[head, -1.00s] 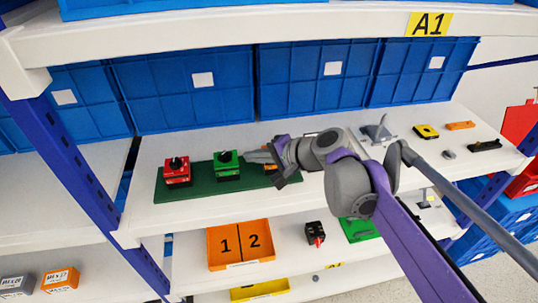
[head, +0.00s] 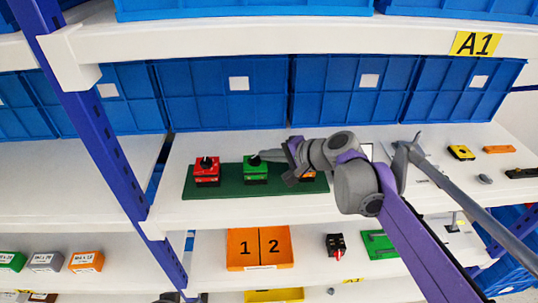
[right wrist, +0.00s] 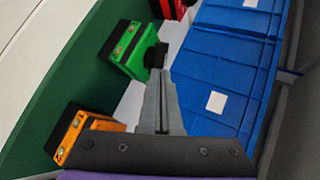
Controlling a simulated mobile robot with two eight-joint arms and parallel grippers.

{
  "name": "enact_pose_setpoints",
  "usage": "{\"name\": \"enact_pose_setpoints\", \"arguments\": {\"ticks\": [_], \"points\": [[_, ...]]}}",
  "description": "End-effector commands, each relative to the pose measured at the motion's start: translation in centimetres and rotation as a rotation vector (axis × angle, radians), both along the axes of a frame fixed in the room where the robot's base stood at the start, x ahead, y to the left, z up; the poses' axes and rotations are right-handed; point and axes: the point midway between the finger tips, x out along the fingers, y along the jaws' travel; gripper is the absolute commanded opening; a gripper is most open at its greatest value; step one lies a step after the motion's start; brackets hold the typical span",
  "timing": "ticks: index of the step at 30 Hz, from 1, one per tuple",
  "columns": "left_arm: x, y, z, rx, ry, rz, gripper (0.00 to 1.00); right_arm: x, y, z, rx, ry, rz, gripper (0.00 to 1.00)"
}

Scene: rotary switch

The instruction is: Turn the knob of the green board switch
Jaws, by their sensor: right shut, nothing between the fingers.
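The green switch (head: 256,173) sits on the dark green board (head: 225,190) between a red switch (head: 207,177) and an orange one (head: 308,177). Its black knob (head: 254,160) is on top. My right gripper (head: 264,155) comes in from the right, shut and empty, its fingertips beside the knob. In the right wrist view, the green switch (right wrist: 122,48) and knob (right wrist: 155,56) lie just beyond the shut fingers (right wrist: 158,74). I cannot tell whether they touch. The gripper and arm partly cover the orange switch in the head view. My left gripper is not in view.
Blue bins (head: 237,95) stand behind the board. A white shelf edge (head: 300,68) runs above, and a blue post (head: 92,130) stands at the left. Small parts such as a yellow one (head: 461,152) lie at right. Orange numbered bins (head: 259,262) are below.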

Motion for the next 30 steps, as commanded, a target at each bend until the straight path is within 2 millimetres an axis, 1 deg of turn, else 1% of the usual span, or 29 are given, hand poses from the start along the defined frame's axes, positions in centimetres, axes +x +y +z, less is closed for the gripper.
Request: {"name": "enact_pose_setpoints", "arguments": {"ticks": [14,20,26,30], "points": [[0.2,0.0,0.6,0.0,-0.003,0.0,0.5,0.6,0.3,0.1,0.001,0.0,0.077,0.0],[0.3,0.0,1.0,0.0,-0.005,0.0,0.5,0.9,0.3,0.1,0.002,0.0,0.137,0.0],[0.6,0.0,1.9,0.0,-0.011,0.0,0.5,1.4,0.2,0.2,0.001,0.0,0.259,0.0],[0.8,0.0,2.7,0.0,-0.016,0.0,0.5,1.8,0.2,0.2,0.001,-0.001,0.376,0.0]]}}
